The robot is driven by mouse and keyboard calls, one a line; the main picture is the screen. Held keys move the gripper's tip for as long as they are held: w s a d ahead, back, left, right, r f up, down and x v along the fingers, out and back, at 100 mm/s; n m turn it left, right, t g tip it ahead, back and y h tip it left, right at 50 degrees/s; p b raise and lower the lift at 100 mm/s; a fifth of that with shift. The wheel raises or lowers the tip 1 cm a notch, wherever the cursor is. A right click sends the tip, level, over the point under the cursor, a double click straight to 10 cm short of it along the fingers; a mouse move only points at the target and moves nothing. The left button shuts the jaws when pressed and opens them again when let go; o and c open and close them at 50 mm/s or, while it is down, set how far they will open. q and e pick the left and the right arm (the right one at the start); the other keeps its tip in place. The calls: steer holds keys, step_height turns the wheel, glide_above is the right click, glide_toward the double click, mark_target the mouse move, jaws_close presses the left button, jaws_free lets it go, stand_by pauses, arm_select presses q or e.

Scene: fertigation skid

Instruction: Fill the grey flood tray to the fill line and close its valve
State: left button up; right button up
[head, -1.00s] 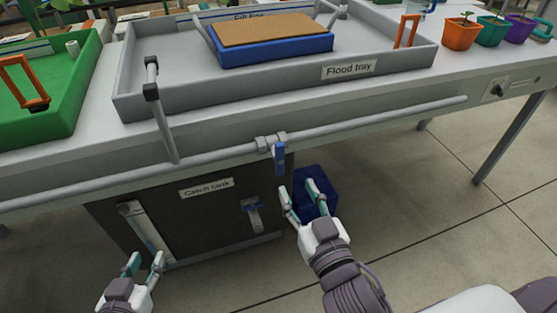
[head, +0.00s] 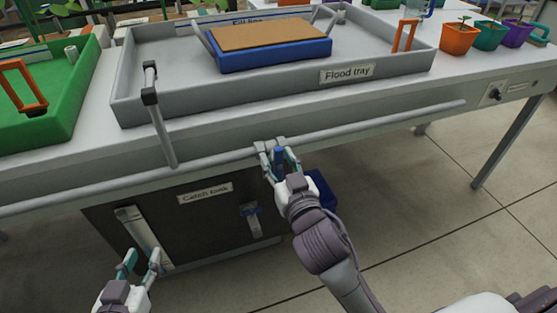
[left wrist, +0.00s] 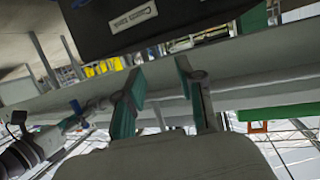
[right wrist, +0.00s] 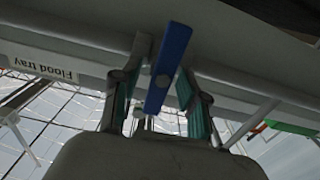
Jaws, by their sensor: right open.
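The grey flood tray (head: 290,78) stands on the bench with its name label on the front wall. A fill line label (head: 246,19) shows at its back wall; I cannot make out a water level. The blue valve lever (head: 279,156) hangs down from the pipe under the tray, across the pipe. My right gripper (head: 280,162) is open, with its fingers on either side of the lever. In the right wrist view the blue lever (right wrist: 168,65) stands between the parted fingers. My left gripper (head: 139,260) is open and empty, low in front of the catch tank.
A blue block with a brown top (head: 270,42) sits in the tray. The dark catch tank (head: 190,222) with a blue-handled lever (head: 250,211) stands underneath, and a blue bin (head: 323,190) beside it. A green tray (head: 60,105) is at left; potted seedlings (head: 460,38) are at right.

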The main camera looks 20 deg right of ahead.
jaws_close()
steer(key=n+p, duration=0.2)
steer(key=shift+a+r+p, duration=0.1)
steer(key=shift+r+p, duration=0.1)
steer(key=shift+p, duration=0.2)
steer(key=shift+n+p, duration=0.8)
steer(key=shift+n, duration=0.4)
arm_select(q)
steer(key=s+a+f+g+y+p, duration=0.1)
steer(key=s+a+f+g, duration=0.1)
steer(key=s+f+g, duration=0.2)
steer(key=s+a+f+g+y, duration=0.1)
steer(key=s+a+f+g, duration=0.2)
steer(key=s+g, duration=0.3)
steer(key=shift+s+a+f+n+y+p, duration=0.15)
steer(key=shift+s+f+n+y+p, duration=0.2)
steer(key=shift+s, duration=2)
arm_select(e)
steer(key=shift+a+f+n, duration=0.15)
steer(key=shift+f+n, duration=0.05)
steer(key=shift+n, duration=1.2)
arm_select(q)
steer(key=shift+w+f+g, duration=0.1)
steer(key=shift+f+g, duration=0.2)
steer(key=shift+f, duration=0.3)
arm_select(e)
jaws_free()
